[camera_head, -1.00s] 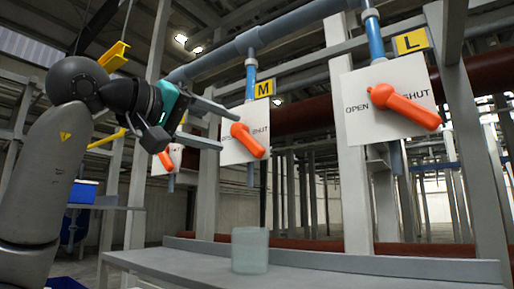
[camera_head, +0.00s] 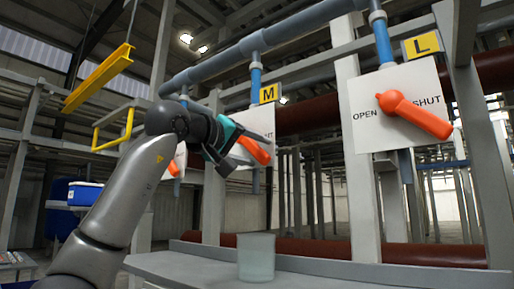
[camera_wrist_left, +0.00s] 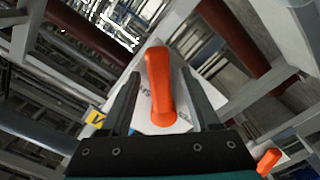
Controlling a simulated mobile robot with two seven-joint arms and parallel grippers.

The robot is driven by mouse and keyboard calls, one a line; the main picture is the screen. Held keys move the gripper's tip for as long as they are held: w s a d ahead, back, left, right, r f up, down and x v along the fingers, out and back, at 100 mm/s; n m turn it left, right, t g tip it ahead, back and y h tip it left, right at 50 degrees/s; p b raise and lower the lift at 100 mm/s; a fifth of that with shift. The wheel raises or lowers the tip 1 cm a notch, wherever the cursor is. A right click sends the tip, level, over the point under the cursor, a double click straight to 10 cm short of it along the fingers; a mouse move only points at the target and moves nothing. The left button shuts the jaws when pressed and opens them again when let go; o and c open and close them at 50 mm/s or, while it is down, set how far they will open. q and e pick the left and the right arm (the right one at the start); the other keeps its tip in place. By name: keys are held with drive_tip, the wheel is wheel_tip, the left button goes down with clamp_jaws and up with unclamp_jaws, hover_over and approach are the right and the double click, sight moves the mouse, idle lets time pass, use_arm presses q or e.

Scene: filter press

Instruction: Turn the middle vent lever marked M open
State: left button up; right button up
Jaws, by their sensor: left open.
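The middle vent lever is orange; its handle (camera_head: 254,151) slants down to the right, on a white plate (camera_head: 262,119) under a yellow M sign (camera_head: 268,94). My left gripper (camera_head: 258,152) is open at this lever, and its arm and fingers hide the pivot and much of the plate. In the left wrist view the lever (camera_wrist_left: 160,88) lies between the two dark fingers (camera_wrist_left: 159,76), with a visible gap on each side. The OPEN lettering is hidden in the head view. My right gripper is not in view.
The L lever (camera_head: 415,113) on its own plate (camera_head: 365,92) points toward SHUT at the right. Another orange lever (camera_head: 173,168) is partly hidden behind my arm. A translucent cup (camera_head: 256,258) stands on the grey ledge (camera_head: 330,274) below. Grey posts and pipes surround the plates.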

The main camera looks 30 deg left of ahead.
use_arm(q)
drive_tip(key=shift+w, duration=0.65)
clamp_jaws()
idle(1.0)
